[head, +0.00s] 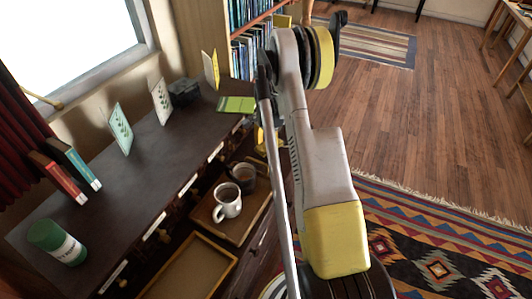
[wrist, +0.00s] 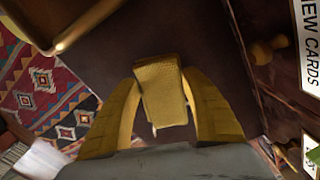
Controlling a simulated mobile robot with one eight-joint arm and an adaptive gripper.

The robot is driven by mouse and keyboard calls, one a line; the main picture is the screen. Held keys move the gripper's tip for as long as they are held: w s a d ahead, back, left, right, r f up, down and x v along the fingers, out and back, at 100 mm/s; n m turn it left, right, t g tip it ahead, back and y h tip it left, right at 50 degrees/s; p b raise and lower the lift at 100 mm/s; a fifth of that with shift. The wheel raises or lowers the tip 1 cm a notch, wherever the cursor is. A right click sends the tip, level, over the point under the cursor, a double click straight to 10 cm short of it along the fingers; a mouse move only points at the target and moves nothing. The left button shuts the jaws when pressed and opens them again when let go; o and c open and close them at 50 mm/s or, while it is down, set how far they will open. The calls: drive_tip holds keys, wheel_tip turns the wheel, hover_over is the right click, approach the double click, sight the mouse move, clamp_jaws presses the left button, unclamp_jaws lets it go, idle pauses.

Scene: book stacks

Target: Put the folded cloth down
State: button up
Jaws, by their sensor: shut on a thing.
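The folded cloth (wrist: 160,88) is a small yellow block-like bundle in the middle of the wrist view. My gripper (wrist: 162,76) has its two yellow fingers closed on either side of it. Dark brown wood lies behind the cloth; I cannot tell how far below it is. In the head view a bit of yellow at my gripper (head: 262,141) shows beside the front of the dark cabinet, mostly hidden behind my arm. The cloth cannot be made out clearly there.
The dark cabinet top (head: 150,160) carries standing cards, books (head: 72,168), a green can (head: 57,242) and a flat green item (head: 237,104). Below it, a wooden tray (head: 205,214) holds a white mug (head: 228,200) and a dark mug (head: 244,177). Another tray (head: 190,275) looks empty.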

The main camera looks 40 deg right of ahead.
drive_tip(key=shift+f, duration=1.05)
drive_tip(key=shift+f+b, duration=0.1)
drive_tip(key=shift+b, duration=0.2)
drive_tip(key=shift+f, duration=0.2)
drive_tip(key=o, duration=1.3)
drive_tip(key=shift+r, duration=0.1)
drive_tip(key=shift+r, duration=0.15)
